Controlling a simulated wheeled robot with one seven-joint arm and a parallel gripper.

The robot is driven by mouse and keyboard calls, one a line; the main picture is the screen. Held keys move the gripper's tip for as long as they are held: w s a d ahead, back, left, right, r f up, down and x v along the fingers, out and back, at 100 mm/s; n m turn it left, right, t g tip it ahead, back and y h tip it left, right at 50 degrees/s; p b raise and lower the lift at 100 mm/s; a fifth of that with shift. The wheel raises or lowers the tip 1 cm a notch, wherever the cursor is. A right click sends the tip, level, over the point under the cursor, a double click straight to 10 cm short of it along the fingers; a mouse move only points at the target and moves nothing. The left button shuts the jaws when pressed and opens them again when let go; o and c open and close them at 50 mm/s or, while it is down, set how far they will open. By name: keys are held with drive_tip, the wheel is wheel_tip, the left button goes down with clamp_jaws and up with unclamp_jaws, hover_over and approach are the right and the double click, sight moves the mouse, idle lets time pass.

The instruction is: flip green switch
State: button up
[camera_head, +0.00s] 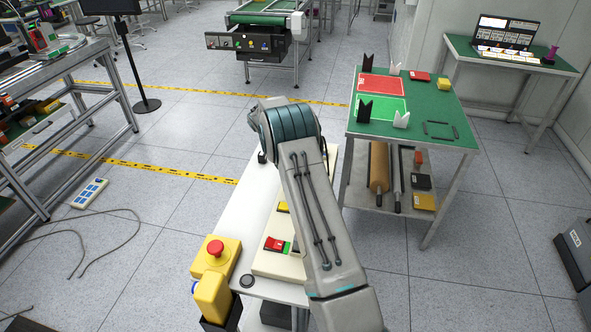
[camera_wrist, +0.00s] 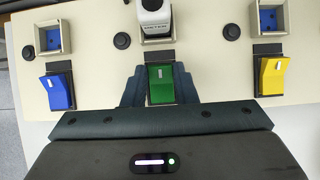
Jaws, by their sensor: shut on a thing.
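The green switch (camera_wrist: 161,78) is in the middle of a cream panel (camera_wrist: 95,62) in the wrist view. Its green rocker has a small light mark, and its base is dark. My gripper (camera_wrist: 160,91) has one dark finger on each side of the green switch and is shut on it. The lower end of the switch reaches the dark gripper body. In the head view, my arm covers much of the panel (camera_head: 277,265) and hides my gripper.
A blue switch (camera_wrist: 59,91) stands left of the green one, a yellow switch (camera_wrist: 272,76) right. A white device (camera_wrist: 155,22) sits just above. In the head view, a yellow box with a red stop button (camera_head: 215,247) is left of the panel; a green-topped table (camera_head: 445,150) stands right.

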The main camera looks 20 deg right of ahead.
drive_tip(key=shift+w+r, duration=0.15)
drive_tip(key=shift+r, duration=0.1)
drive_tip(key=o, duration=1)
drive_tip(key=shift+f, duration=0.1)
drive_tip(key=b+v, duration=0.1)
drive_tip(key=v, duration=1.2)
drive_tip(key=shift+a+r+b, duration=0.15)
drive_tip(key=shift+r+b, duration=0.15)
drive_tip(key=shift+r, duration=0.1)
